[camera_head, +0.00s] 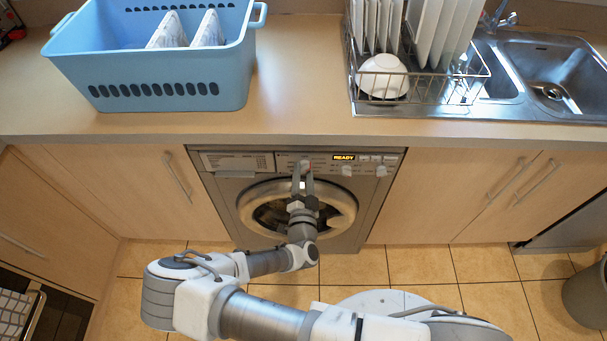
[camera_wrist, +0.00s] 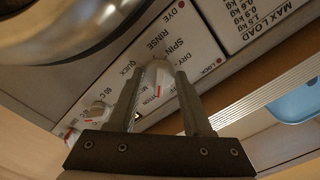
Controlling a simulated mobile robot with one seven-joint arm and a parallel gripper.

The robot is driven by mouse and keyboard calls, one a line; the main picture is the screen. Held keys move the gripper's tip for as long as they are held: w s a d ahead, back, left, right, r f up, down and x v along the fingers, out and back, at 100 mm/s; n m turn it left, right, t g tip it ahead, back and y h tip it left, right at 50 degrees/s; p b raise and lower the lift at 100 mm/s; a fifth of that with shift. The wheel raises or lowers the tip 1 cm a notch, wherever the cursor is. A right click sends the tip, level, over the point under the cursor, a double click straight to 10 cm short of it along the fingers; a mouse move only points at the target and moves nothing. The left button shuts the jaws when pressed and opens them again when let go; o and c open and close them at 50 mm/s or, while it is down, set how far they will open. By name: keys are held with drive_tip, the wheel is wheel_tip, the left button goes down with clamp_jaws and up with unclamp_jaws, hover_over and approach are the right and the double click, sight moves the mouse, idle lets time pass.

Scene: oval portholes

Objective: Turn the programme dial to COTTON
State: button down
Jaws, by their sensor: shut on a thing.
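The washing machine (camera_head: 229,213) stands under the counter, its control panel along the top. The programme dial (camera_wrist: 158,77) is a pale knob with a red mark, ringed by words such as QUICK, SPIN, RINSE and DRY. The red mark points down in the wrist view, towards my gripper's base. My gripper (camera_wrist: 156,80) is shut on the dial, one finger on each side. In the head view my gripper (camera_head: 303,168) reaches up to the panel and partly hides the dial.
Two other knobs (camera_head: 346,170) (camera_head: 381,170) sit to the right under a lit READY display (camera_head: 344,157). The round door (camera_head: 345,207) lies just below the panel. A blue basket (camera_head: 150,70), dish rack (camera_head: 425,88) and sink (camera_head: 555,80) are on the counter above.

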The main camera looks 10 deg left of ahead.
drive_tip(key=shift+n, duration=0.5)
drive_tip(key=shift+c, duration=1.8)
unclamp_jaws()
drive_tip(key=shift+s, duration=0.15)
